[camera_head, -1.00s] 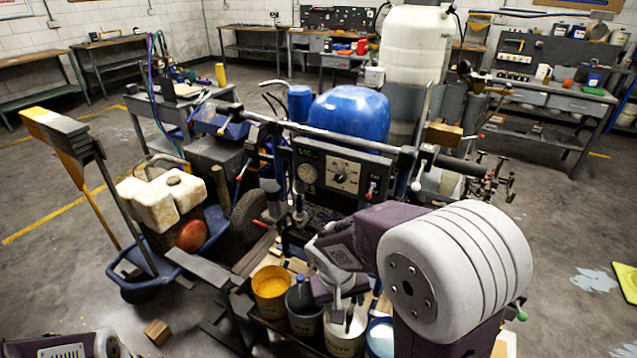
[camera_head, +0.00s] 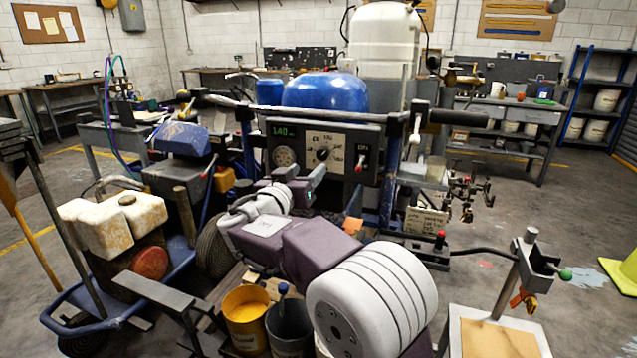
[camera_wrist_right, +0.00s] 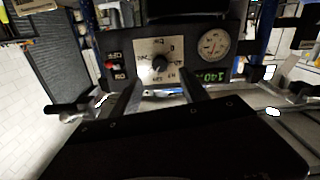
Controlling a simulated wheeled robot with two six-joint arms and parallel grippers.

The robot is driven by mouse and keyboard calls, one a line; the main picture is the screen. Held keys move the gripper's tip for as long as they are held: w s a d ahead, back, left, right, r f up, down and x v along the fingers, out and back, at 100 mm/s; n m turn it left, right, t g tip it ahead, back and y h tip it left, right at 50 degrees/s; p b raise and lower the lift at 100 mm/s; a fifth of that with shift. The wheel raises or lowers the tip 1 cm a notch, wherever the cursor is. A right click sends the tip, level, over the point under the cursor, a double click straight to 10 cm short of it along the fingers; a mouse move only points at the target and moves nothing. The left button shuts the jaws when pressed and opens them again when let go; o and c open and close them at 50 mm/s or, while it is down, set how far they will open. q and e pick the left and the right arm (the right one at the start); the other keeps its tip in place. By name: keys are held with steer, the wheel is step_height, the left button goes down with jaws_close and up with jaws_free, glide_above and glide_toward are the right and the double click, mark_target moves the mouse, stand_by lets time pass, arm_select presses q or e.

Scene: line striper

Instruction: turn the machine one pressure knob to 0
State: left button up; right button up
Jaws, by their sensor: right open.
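The pressure knob (camera_head: 323,154) is a small black dial on a pale scale plate in the striper's dark control panel (camera_head: 371,133). In the right wrist view the panel appears upside down, with the knob (camera_wrist_right: 160,63) near the centre. My right gripper (camera_head: 312,175) is just in front of the panel, below the knob. In the wrist view its two dark fingers (camera_wrist_right: 160,92) are spread apart and empty, and the knob is beyond the gap between them. My left gripper is out of view.
A round gauge (camera_head: 285,157) is left of the knob and a red-tipped switch (camera_head: 361,162) is right of it. The handlebar (camera_head: 275,110) runs above the panel. A yellow bucket (camera_head: 246,318) stands below my right arm. A blue tank (camera_head: 325,92) rises behind.

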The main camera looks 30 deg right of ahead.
mark_target(321, 156)
steer(key=p+x, duration=0.2)
steer(key=x, duration=0.7)
steer(key=shift+r, duration=0.15)
jaws_close()
